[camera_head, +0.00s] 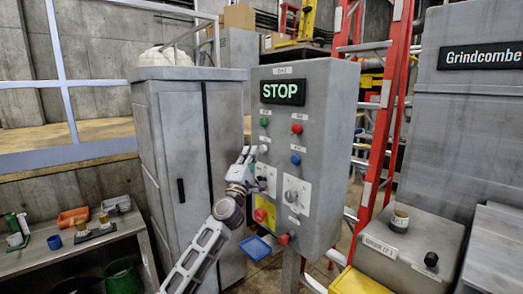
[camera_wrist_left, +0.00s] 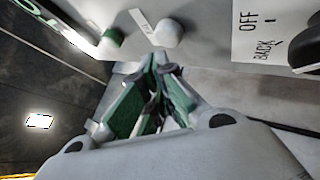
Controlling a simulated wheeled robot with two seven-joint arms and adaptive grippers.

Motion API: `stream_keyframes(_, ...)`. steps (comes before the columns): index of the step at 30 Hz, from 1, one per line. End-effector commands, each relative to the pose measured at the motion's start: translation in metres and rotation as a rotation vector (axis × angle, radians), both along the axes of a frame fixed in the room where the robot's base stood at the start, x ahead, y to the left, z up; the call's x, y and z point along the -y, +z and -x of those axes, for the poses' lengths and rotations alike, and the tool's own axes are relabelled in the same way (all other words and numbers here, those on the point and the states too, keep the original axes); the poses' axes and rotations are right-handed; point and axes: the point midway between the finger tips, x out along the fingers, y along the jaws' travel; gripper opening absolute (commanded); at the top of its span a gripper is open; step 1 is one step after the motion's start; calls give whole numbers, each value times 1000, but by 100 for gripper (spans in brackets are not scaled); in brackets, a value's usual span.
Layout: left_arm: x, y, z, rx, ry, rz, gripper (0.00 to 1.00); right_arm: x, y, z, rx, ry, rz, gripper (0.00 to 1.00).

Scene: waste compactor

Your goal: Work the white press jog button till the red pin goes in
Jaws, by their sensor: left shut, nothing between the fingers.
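The white button (camera_head: 263,149) is on the front of the grey control box (camera_head: 325,110), below a green button (camera_head: 264,122). It also shows in the left wrist view (camera_wrist_left: 168,33) as a white round knob beside a green one. My left gripper (camera_head: 248,154) is shut and empty, its tips close to the white button. In the wrist view the fingertips (camera_wrist_left: 160,62) point at the panel just below the white button; I cannot tell whether they touch it. A red-ended piece (camera_head: 284,239) sticks out low on the box; I cannot tell whether it is the red pin. My right gripper is not in view.
The display (camera_head: 282,92) reads STOP. A red button (camera_head: 297,129), a blue button (camera_head: 295,160), rotary switches and a red button on yellow (camera_head: 260,215) share the panel. A grey cabinet (camera_head: 180,130) stands left, a red ladder (camera_head: 390,110) behind right.

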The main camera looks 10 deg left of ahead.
Motion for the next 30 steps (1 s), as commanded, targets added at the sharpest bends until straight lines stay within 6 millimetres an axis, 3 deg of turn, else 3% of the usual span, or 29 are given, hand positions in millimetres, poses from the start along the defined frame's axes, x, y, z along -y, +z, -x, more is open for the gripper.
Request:
stream_keyframes(8,-3,0,3,-1,1,0,0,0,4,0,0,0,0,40)
stream_keyframes(30,-29,1,37,-1,1,0,0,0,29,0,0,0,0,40)
